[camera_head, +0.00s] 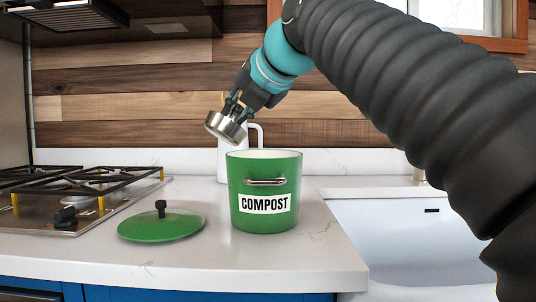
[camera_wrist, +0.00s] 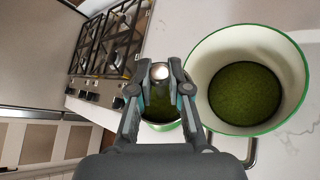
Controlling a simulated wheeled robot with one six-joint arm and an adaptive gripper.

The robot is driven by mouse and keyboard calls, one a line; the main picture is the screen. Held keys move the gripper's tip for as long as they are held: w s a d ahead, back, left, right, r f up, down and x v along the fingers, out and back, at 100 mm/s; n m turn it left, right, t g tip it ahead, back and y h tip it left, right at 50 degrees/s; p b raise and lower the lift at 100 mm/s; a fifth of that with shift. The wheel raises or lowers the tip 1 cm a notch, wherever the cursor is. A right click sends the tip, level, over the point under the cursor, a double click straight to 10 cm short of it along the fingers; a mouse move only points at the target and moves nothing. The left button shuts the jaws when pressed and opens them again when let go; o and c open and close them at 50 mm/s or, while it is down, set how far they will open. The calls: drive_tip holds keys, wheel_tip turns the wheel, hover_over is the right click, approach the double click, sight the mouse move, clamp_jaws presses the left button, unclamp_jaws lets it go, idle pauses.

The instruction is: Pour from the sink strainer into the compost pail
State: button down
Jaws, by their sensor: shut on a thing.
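The sink strainer (camera_head: 226,127) is a small silver metal cup. In the head view my gripper (camera_head: 233,107) is shut on it and holds it tilted in the air, above and left of the compost pail's mouth. The compost pail (camera_head: 264,182) is green with a cream inside, a front handle and a COMPOST label; it stands upright and uncovered. The wrist view looks into the pail (camera_wrist: 292,62), with dark green matter at its bottom. There my gripper (camera_wrist: 160,72) is left of the pail, with a green patch between the fingers.
A green lid (camera_head: 161,225) with a black knob lies on the counter (camera_head: 200,262) left of the pail. A white jug (camera_head: 256,137) stands behind the pail. A gas hob (camera_head: 70,200) is at the left, a white sink (camera_head: 420,235) at the right.

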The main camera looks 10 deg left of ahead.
drive_tip(key=shift+w+d+r+m+g+y, duration=0.15)
drive_tip(key=shift+w+d+m+g+y, duration=0.15)
drive_tip(key=shift+w+d+m+y, duration=0.3)
idle(0.8)
drive_tip(key=shift+w+d+f+m+g+b, duration=0.2)
drive_tip(key=shift+f+m+b, duration=0.1)
drive_tip(key=shift+f+b, duration=0.1)
drive_tip(key=shift+w+d+f+m+g+b, duration=0.1)
drive_tip(key=shift+d+f+m+b, duration=0.05)
drive_tip(key=shift+f+m+b, duration=0.2)
idle(0.4)
drive_tip(key=shift+w+d+m+g+y, duration=0.15)
drive_tip(key=shift+w+d+m+y, duration=0.15)
drive_tip(key=shift+m+y, duration=0.25)
drive_tip(key=shift+w+d+m+g+y, duration=0.15)
drive_tip(key=shift+w+d+m+y, duration=0.1)
drive_tip(key=shift+m+y, duration=0.3)
idle(1.7)
drive_tip(key=shift+w+d+f+m+y+b, duration=0.3)
drive_tip(key=shift+w+d+m+b, duration=0.2)
drive_tip(key=shift+w+d+m, duration=0.2)
idle(0.6)
drive_tip(key=shift+w+d+f+m+g+y+b, duration=0.1)
drive_tip(key=shift+w+d+m+g+y+b, duration=0.25)
drive_tip(key=shift+m+b, duration=0.35)
idle(0.7)
